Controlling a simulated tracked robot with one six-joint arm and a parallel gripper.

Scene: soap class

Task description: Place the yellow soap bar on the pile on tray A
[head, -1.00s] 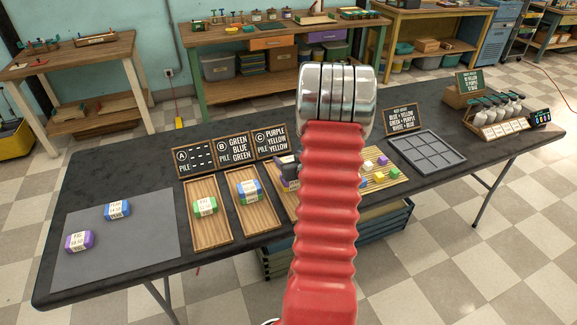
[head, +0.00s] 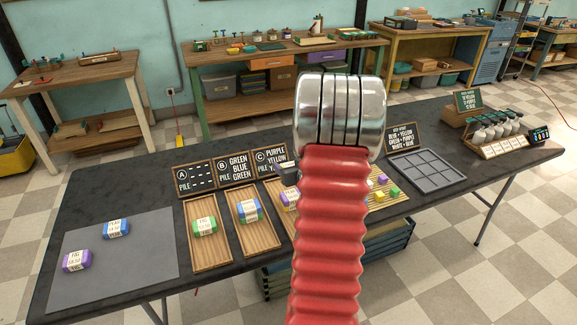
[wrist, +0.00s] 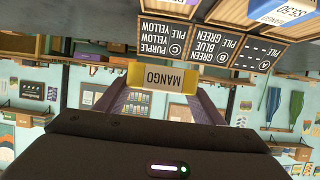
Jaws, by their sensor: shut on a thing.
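My gripper (wrist: 160,100) is shut on the yellow soap bar (wrist: 165,78), labelled MANGO, in the wrist view. In the head view only a dark part of my gripper (head: 287,171) shows beside my arm, above the far end of the third tray; the yellow bar cannot be made out there. Tray A (head: 210,259), the leftmost wooden tray, stands in front of sign A (head: 195,178). A green-wrapped soap bar (head: 204,227) lies on it. My gripper is to the right of tray A and apart from it.
Tray B (head: 258,240) holds a blue-wrapped bar (head: 249,210). A purple-wrapped bar (head: 289,199) shows on the third tray, partly behind my arm. The grey mat (head: 115,270) holds a blue bar (head: 116,229) and a purple bar (head: 77,260). Signs stand upright behind the trays.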

